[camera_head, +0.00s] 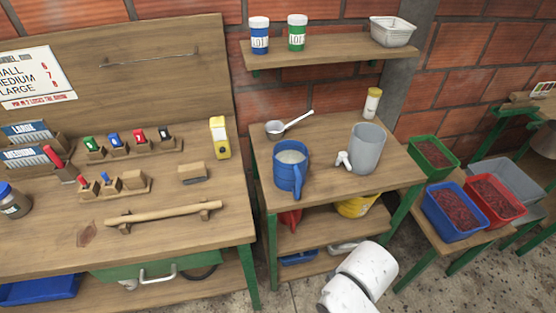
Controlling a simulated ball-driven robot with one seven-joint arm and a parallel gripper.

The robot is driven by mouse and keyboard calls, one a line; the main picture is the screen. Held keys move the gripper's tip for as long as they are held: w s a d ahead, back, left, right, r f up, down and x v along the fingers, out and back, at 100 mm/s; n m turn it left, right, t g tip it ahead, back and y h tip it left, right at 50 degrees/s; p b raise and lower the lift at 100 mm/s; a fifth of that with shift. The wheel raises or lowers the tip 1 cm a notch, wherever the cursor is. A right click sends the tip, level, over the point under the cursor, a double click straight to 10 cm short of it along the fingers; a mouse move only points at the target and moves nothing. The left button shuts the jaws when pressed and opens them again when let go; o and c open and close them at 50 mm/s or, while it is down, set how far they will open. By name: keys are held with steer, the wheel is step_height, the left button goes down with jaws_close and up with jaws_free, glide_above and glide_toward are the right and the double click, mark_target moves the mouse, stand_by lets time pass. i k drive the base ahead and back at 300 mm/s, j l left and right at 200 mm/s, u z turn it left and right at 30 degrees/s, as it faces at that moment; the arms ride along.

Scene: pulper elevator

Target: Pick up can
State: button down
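No single thing is plainly marked as the can. A blue mug-like can with a handle (291,169) stands upright on the middle table and holds something pale. A grey cylindrical container (367,148) with a small white spout or tap low on its left stands to its right. A yellow upright container (219,138) stands on the left bench. A blue tub (259,37) and a green tub (297,34), both with pale labels and lids, stand on the wall shelf. White rounded links of my arm rise at the bottom right of centre; my gripper does not show.
The middle table (335,180) also bears a long-handled scoop (289,125) and a pale bottle (372,103). The wall shelf (340,50) overhangs its back. Green, blue and red trays of dark red contents stand at right. A wooden rod (165,213) lies on the left bench.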

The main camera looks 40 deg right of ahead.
mark_target(290, 158)
steer(key=i+l+z, duration=0.15)
steer(key=z, duration=0.35)
steer(key=i+l+z, duration=0.15)
steer(key=z, duration=0.35)
